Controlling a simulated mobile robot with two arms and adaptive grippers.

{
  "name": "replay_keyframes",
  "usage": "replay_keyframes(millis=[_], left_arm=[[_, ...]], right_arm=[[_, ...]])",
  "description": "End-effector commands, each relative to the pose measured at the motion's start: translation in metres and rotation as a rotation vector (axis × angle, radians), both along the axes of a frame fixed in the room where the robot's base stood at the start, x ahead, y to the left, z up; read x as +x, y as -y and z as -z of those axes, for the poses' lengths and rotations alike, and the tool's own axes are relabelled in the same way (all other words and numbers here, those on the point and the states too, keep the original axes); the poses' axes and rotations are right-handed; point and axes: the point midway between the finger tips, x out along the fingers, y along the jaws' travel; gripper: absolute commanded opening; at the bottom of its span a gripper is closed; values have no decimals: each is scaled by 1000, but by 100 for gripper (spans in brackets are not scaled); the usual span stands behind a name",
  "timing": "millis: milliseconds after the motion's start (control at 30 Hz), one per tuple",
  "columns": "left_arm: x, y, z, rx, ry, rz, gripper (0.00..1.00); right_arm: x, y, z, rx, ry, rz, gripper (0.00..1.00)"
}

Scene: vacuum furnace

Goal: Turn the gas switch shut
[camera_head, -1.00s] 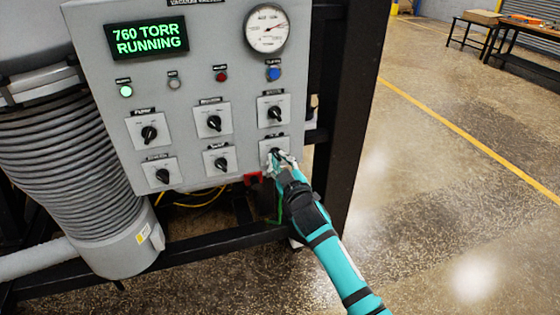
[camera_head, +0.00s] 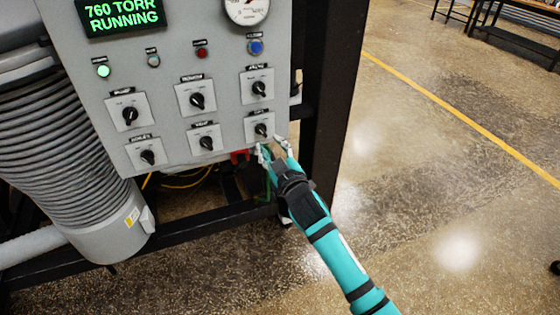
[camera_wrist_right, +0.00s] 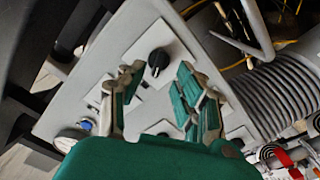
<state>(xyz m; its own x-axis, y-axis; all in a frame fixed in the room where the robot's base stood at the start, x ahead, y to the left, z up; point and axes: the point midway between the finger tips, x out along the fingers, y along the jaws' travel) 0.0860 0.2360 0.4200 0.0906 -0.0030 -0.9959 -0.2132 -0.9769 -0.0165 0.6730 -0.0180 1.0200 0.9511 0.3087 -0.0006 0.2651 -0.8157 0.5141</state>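The gas switch (camera_head: 261,130) is a black rotary knob on a white square plate, at the lower right of the grey control panel (camera_head: 226,122). Its exact pointer direction is too small to tell. My right gripper (camera_head: 272,149) is just below and right of the knob, apart from it, with its fingers spread and empty. In the right wrist view the gas knob (camera_wrist_right: 158,60) shows ahead, between the tips of my open right gripper (camera_wrist_right: 160,72). My left gripper is not in view.
Other black knobs sit close by: one above (camera_head: 259,88) and one to the left (camera_head: 206,142). A green display (camera_head: 122,14) reads 760 TORR RUNNING. A black frame post (camera_head: 328,110) stands right of the panel. Open floor (camera_head: 440,170) lies to the right.

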Motion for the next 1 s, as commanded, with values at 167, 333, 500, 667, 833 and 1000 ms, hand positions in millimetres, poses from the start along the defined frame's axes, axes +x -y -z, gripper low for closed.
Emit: replay_keyframes(millis=[167,333,500,667,833,1000], left_arm=[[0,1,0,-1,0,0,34],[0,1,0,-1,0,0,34],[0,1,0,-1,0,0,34],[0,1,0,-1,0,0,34],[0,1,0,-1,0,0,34],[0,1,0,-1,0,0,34]], right_arm=[[-38,12,1,1,-2,0,34],[-60,19,0,0,0,-1,34],[-68,22,0,0,-1,0,34],[-68,22,0,0,-1,1,34],[-68,22,0,0,0,0,34],[-67,23,7,-1,-13,2,34]])
